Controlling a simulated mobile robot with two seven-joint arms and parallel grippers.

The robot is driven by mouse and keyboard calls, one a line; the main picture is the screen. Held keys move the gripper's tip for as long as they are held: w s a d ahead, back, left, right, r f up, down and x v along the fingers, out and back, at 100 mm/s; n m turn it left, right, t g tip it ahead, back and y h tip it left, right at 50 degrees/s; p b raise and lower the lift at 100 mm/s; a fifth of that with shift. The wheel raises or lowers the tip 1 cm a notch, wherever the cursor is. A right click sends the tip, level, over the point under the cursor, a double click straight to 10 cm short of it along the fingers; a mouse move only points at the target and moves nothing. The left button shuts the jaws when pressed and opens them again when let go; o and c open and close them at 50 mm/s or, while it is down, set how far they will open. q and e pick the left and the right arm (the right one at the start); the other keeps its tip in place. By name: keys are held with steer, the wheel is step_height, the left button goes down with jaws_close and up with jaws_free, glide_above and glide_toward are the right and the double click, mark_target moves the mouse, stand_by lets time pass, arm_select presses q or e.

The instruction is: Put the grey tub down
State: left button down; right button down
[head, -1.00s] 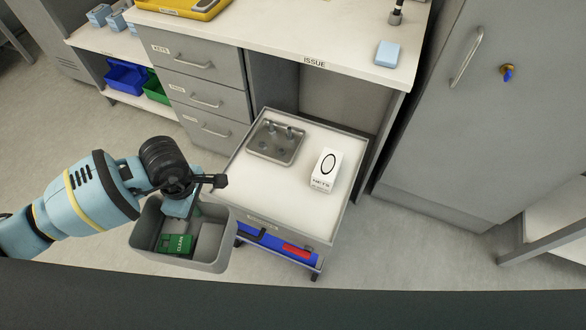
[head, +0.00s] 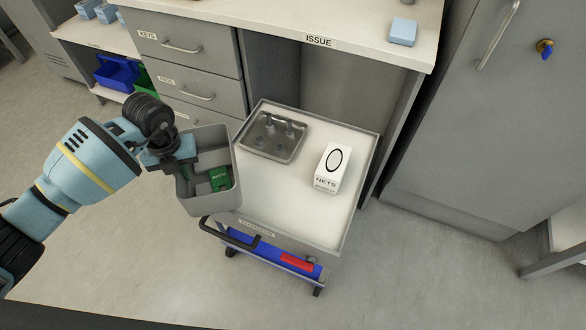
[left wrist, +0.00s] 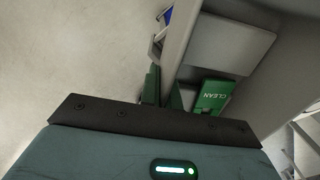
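The grey tub (head: 208,196) is held in the air by my left gripper (head: 188,162), just left of the trolley's white top. The gripper is shut on the tub's left wall; in the left wrist view its green fingers (left wrist: 163,88) lie on both sides of that wall. My right gripper is in neither view.
The trolley (head: 290,212) carries a metal tray (head: 273,137) with small parts at the back left and a white box (head: 332,168) at the right. Its front left top is clear. A drawer counter (head: 190,68) marked ISSUE stands behind; a grey cabinet (head: 470,130) stands right.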

arm_select(q)
steer(key=w+n+b, duration=0.1)
steer(key=f+n, duration=0.1)
steer(key=n, duration=0.1)
steer(key=w+a+f+n+b, duration=0.1)
steer(key=n, duration=0.1)
steer(key=shift+w+b, duration=0.3)
steer(key=shift+w, duration=0.05)
steer(key=n, duration=0.2)
steer(key=w+f+n+b, duration=0.1)
steer(key=w+a+n+b, duration=0.1)
steer(key=n, duration=0.1)
steer(key=shift+w+f+n, duration=0.1)
steer(key=shift+f+n, duration=0.05)
steer(key=shift+n, duration=0.15)
steer(key=shift+d, duration=0.15)
